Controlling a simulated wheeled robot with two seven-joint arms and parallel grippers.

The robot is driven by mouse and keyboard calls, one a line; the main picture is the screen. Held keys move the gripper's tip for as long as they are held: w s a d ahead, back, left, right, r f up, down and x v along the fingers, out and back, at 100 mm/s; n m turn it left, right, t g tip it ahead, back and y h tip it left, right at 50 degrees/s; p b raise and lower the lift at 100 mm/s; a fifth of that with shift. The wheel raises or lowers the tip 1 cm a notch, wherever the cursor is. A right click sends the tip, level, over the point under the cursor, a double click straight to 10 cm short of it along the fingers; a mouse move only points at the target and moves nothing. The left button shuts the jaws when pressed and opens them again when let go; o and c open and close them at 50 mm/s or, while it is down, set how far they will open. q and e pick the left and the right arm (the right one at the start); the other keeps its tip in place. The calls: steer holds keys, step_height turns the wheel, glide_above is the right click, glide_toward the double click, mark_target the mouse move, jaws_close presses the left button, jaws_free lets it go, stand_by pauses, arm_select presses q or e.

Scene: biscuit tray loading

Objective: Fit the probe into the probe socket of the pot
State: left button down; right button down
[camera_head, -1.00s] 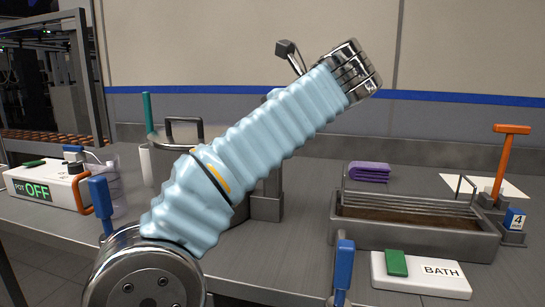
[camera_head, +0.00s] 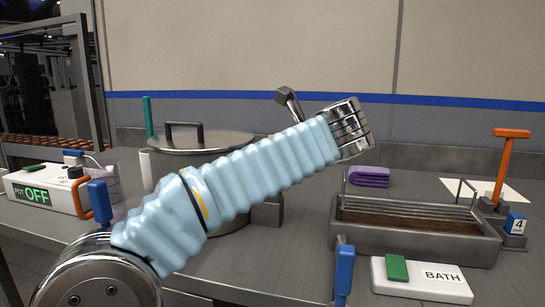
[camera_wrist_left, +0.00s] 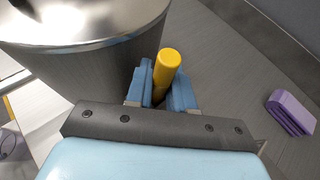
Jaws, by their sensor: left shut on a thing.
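The probe shows only as a yellow cylinder (camera_wrist_left: 167,66) in the left wrist view. My left gripper (camera_wrist_left: 166,92) is shut on it between its blue fingers. The gripper is beside the steel pot (camera_wrist_left: 125,58), with the probe apart from the pot wall in the picture. In the head view the pot's lid (camera_head: 225,141) and black handle show behind my pale blue arm sleeve, which hides part of the pot. The gripper and probe are hidden there. I cannot make out the probe socket or the probe's lower end.
A purple cloth (camera_wrist_left: 290,112) lies right of the gripper. A bath (camera_head: 418,232) and its white BATH box (camera_head: 440,290) stand at the right. The POT OFF box (camera_head: 60,182) stands at the left. A grey block (camera_head: 267,213) shows beside the pot.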

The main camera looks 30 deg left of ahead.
arm_select(q)
steer(key=c, duration=1.3)
jaws_free()
steer(key=shift+o, duration=0.2)
steer(key=shift+r+p, duration=0.1)
steer(key=shift+p, duration=0.2)
steer(key=v, duration=1.2)
